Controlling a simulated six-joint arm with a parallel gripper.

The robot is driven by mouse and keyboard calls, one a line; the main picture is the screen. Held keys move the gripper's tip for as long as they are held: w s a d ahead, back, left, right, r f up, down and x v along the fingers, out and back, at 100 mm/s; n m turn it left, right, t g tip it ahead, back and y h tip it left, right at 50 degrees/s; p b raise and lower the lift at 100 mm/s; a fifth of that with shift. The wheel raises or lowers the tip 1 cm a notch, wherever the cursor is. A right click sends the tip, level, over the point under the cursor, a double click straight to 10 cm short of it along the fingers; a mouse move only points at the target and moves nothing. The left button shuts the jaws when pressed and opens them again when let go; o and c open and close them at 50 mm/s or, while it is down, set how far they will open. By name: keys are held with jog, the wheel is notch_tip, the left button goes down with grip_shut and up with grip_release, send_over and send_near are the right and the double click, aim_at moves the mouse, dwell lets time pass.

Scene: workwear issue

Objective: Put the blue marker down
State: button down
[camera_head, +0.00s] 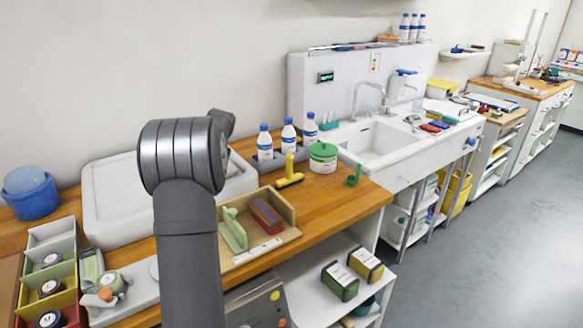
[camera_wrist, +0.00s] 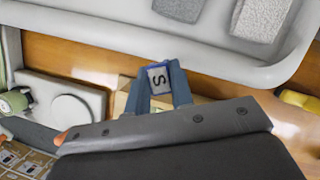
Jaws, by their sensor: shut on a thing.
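The blue marker (camera_wrist: 159,77) is a small blue-edged block with a grey face lettered "S", in the wrist view. My gripper (camera_wrist: 160,84) is shut on it, with one dark finger on each side. Part of a light wooden tray (camera_wrist: 121,101) shows just behind the fingers. I cannot tell how high the marker is above the surfaces. In the head view my own arm hides the gripper and the marker.
A large white tray (camera_head: 97,212) lies on the wooden counter (camera_head: 335,200). The wooden tray (camera_head: 285,236) holds a green and a red-and-blue item. A yellow tool (camera_head: 290,178), green-lidded tub (camera_head: 323,157) and bottles (camera_head: 288,136) stand behind. Coloured bins (camera_head: 31,288) are at left.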

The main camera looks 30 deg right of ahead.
jog(key=s+d+m+h, duration=0.1)
jog(key=s+d+m, duration=0.1)
jog(key=s+d, duration=0.35)
jog(key=s+d+m, duration=0.1)
jog(key=s+d, duration=0.1)
jog(key=d, duration=0.7)
jog(key=s+d+m+h, duration=0.1)
jog(key=s+d+m, duration=0.15)
jog(key=d, duration=0.45)
jog(key=s+d+m+h, duration=0.2)
jog(key=s+d+m, duration=0.3)
jog(key=s+d, duration=1.25)
send_over(332, 200)
jog(key=s, duration=0.1)
jog(key=f, duration=0.7)
jog(key=shift+s+a, duration=0.15)
jog(key=shift+a, duration=0.05)
jog(key=shift+f, duration=2)
jog(key=shift+f, duration=0.2)
jog(key=c, duration=1.3)
grip_release()
jog(key=shift+o, duration=0.2)
jog(key=shift+r, duration=0.1)
